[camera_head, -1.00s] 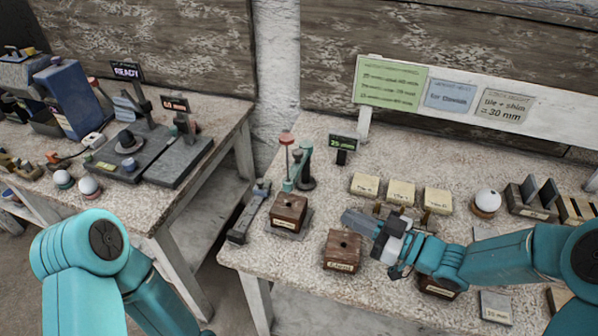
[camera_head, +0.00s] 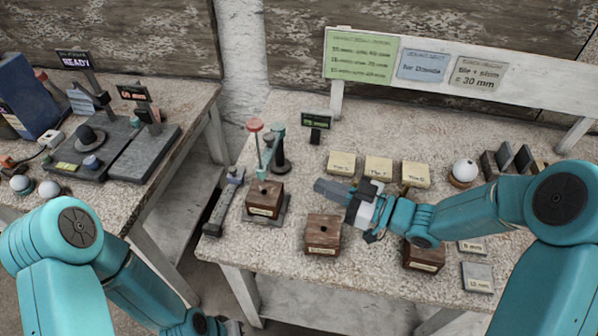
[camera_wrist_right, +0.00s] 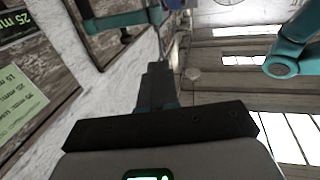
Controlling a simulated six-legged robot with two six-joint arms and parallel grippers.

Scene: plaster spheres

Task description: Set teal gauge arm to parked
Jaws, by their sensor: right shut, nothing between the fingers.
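The teal gauge arm (camera_head: 266,152) is on a small gauge stand at the left part of the right table. It slants between a round red knob (camera_head: 254,125) and a dark post with a teal top (camera_head: 279,150). A labelled wooden block (camera_head: 264,197) sits in front of the post. My right gripper (camera_head: 323,187) is shut and empty, to the right of the gauge and apart from it. Its shut fingers also show in the right wrist view (camera_wrist_right: 156,85). My left gripper (camera_head: 230,327) is at the bottom edge, mostly cut off.
A wooden block (camera_head: 322,235) stands just in front of my right gripper. Labelled cream blocks (camera_head: 378,168) and a white sphere (camera_head: 465,171) are behind my right arm. A small green-lit display (camera_head: 316,120) stands behind the gauge. A gap separates the left table (camera_head: 185,120).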

